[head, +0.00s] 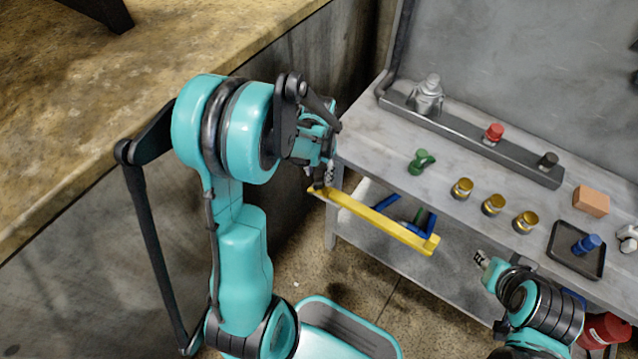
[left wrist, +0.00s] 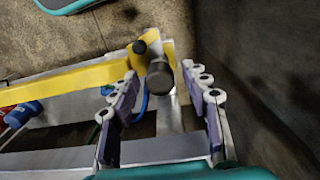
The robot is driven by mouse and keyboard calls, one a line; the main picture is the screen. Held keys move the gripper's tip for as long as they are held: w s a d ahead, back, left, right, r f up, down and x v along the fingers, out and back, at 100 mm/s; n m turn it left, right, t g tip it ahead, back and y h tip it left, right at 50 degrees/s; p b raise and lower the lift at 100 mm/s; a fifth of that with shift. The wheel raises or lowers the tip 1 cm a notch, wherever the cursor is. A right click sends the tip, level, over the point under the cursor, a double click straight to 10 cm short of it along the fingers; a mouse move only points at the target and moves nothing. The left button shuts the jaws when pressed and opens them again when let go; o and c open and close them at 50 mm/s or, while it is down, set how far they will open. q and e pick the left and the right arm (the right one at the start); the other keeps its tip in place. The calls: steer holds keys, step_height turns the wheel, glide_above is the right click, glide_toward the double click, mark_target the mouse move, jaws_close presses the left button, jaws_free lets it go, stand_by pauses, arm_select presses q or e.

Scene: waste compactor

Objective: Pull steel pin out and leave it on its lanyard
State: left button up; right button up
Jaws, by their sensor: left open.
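A yellow bar (head: 375,217) runs along the front of the grey workbench; it also crosses the left wrist view (left wrist: 75,80). At its end, the left wrist view shows a dark grey cylinder (left wrist: 160,78), which looks like the steel pin's head, and a small black knob (left wrist: 140,47). My left gripper (head: 322,182) is at the bar's left end. In the left wrist view its open fingers (left wrist: 160,82) stand either side of the grey cylinder, with gaps showing. The pin's shaft is hidden and I cannot make out a lanyard. My right gripper (head: 480,258) is at the bench's front, lower right.
The workbench (head: 375,145) carries a green knob (head: 421,161), several brass pieces (head: 493,204), an orange block (head: 591,201) and a black tray (head: 562,262). Blue bars (head: 387,202) show behind the yellow bar. A brown-topped ledge (head: 70,110) stands at left.

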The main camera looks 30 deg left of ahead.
arm_select(q)
steer(key=shift+c, duration=0.4)
jaws_close()
steer(key=shift+r+p, duration=0.4)
steer(key=shift+r, duration=0.1)
steer(key=shift+r+p, duration=3)
steer(key=shift+r, duration=0.95)
step_height(320, 180, up, 7)
steer(key=p, duration=0.5)
steer(key=shift+r, duration=0.15)
steer(key=shift+w, duration=0.1)
steer(key=w+d, duration=0.7)
steer(key=w, duration=0.3)
steer(key=shift+w, duration=0.4)
stand_by(1.4)
